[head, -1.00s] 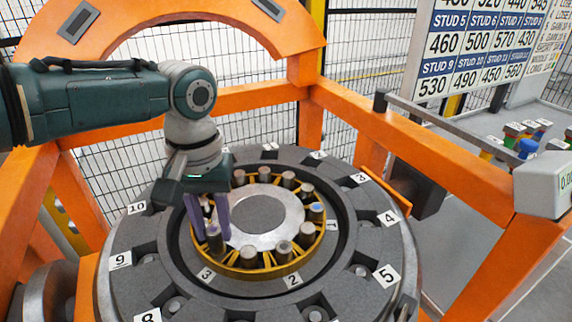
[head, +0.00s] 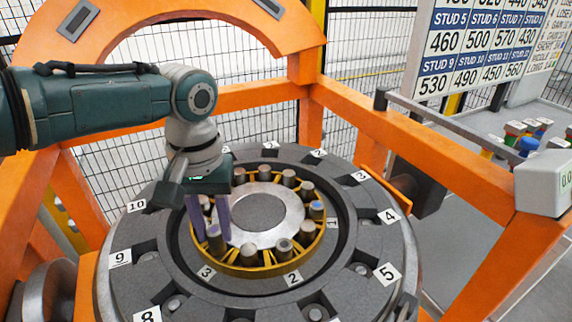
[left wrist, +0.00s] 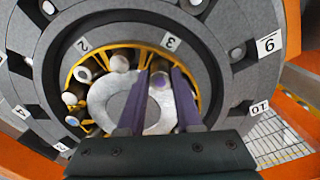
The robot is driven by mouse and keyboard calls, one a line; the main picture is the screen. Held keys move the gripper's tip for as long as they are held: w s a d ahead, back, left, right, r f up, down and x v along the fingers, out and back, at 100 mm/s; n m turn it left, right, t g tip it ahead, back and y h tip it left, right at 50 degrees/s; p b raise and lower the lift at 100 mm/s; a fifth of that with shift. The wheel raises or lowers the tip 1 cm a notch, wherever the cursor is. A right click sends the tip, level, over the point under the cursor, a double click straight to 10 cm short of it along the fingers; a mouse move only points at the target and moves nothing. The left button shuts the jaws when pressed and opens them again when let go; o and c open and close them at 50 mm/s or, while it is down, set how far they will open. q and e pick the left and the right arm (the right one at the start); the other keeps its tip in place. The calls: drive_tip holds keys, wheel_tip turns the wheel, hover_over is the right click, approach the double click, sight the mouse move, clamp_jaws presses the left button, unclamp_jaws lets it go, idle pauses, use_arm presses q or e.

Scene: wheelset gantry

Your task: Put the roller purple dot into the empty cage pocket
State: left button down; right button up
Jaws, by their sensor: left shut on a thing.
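My left gripper (head: 211,238) reaches down over the near left of the yellow cage ring (head: 245,270). Its two purple fingers are shut on a grey roller (head: 215,240), which stands between the fingertips close to label 3. In the left wrist view the gripper (left wrist: 160,85) has a roller with a purplish end (left wrist: 160,81) between its fingers. The roller is at the cage; I cannot tell whether it is fully seated. Other rollers (head: 285,248) stand upright around the ring. An empty pocket does not show clearly; the fingers hide part of the ring. My right gripper is not in view.
A grey outer ring with numbered labels (head: 387,275) surrounds the cage. A pale disc (head: 262,212) fills its middle. Orange gantry beams (head: 410,155) stand around it. A board with stud numbers (head: 485,50) and a bench with coloured items (head: 528,145) are at the right.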

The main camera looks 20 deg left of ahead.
sight(214, 230)
use_arm(q)
drive_tip(key=shift+f+b, duration=0.9)
drive_tip(key=shift+f, duration=0.3)
drive_tip(key=c, duration=0.5)
unclamp_jaws()
wheel_tip(214, 230, up, 10)
drive_tip(key=shift+p, duration=1.1)
